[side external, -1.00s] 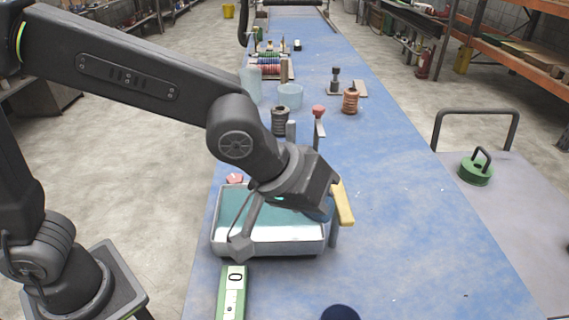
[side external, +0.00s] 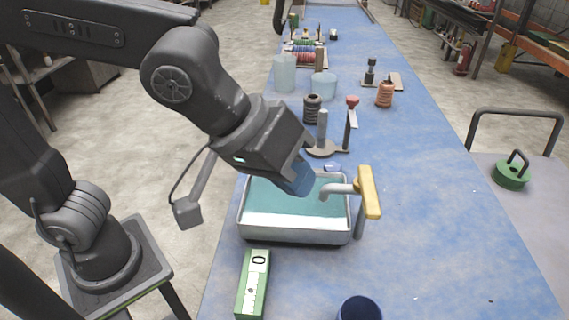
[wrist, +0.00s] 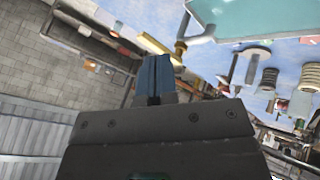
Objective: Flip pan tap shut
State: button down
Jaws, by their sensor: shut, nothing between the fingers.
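The tap has a long yellow lever (side external: 369,192) on top of a grey post and a grey spout (side external: 340,189) that reaches left over the pan. The lever lies crosswise to the spout. The pan (side external: 292,238) is a pale metal tray with teal water in it. My gripper (side external: 299,184) is shut and empty, its blue fingers above the pan, left of the lever and apart from it. In the wrist view the blue fingers (wrist: 153,72) point toward the yellow lever (wrist: 152,43), with the pan (wrist: 212,36) at upper right. I see no stream below the spout.
A green block marked 0 (side external: 253,285) lies in front of the pan, and a dark blue cup (side external: 359,308) stands at the front edge of the picture. A grey stand (side external: 322,148) and spools are behind. The blue table (side external: 430,240) is clear to the right.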

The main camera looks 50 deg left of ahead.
jog(key=shift+s+r, duration=0.85)
jog(key=shift+r, duration=0.25)
jog(key=s+a+f+m+y, duration=0.1)
jog(key=a+f+y, duration=0.1)
jog(key=a, duration=0.8)
jog(key=s+a+f+m+y, duration=0.1)
jog(key=a+f, duration=0.3)
jog(key=a, duration=0.6)
jog(key=shift+s+f+g+y, duration=0.2)
jog(key=shift+s+g+y, duration=0.15)
jog(key=shift+y, duration=0.25)
jog(key=shift+a, duration=0.1)
